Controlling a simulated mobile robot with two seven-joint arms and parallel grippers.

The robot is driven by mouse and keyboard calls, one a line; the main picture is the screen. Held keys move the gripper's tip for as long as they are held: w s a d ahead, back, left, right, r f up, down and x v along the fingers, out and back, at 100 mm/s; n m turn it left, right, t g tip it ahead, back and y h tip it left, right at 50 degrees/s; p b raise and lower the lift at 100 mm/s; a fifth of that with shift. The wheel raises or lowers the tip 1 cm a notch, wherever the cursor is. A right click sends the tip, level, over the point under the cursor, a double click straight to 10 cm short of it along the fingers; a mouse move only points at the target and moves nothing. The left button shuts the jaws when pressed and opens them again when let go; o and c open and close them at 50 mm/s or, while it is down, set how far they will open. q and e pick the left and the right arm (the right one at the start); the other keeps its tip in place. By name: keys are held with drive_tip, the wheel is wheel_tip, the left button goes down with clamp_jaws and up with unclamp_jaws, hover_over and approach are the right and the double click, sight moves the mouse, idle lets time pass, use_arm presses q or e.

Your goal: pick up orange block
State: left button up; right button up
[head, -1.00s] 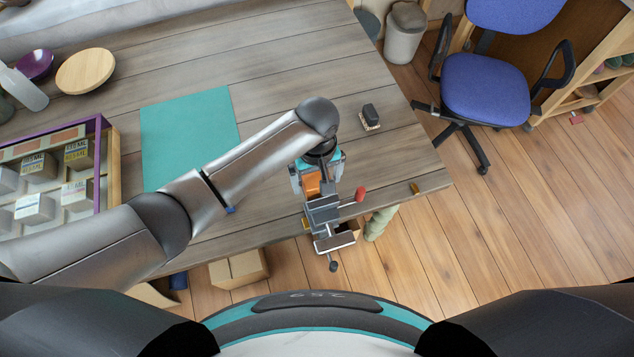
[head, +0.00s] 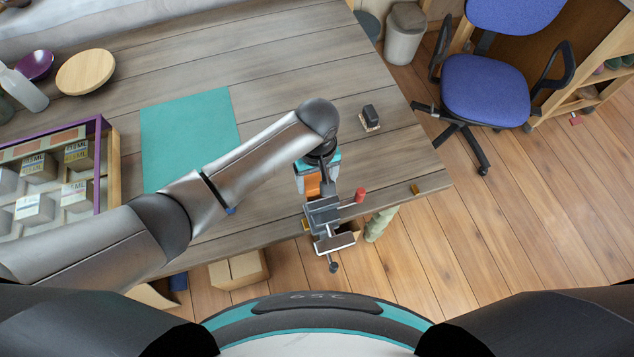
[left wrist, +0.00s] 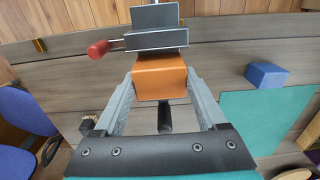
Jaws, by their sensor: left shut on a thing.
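The orange block (head: 313,186) is at the table's front edge, just behind the grey vise (head: 322,214) with the red handle. It shows large in the left wrist view (left wrist: 160,77), between the two fingers and next to the vise jaws (left wrist: 156,40). My left gripper (head: 315,181) is shut on the block, with a finger on each side of it. The arm and wrist hide part of the block in the head view. Whether the block touches the vise or the table, I cannot tell. My right gripper is not in view.
A teal mat (head: 188,135) lies left of the arm. A blue block (left wrist: 267,75) shows beside it in the wrist view. A dark brush-like item (head: 369,117) stands to the right. A purple-edged box (head: 103,165) is at the left. The table's back middle is clear.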

sight(317, 180)
use_arm(q)
drive_tip(key=shift+r, duration=0.1)
wheel_tip(317, 180, up, 20)
drive_tip(key=p, duration=0.5)
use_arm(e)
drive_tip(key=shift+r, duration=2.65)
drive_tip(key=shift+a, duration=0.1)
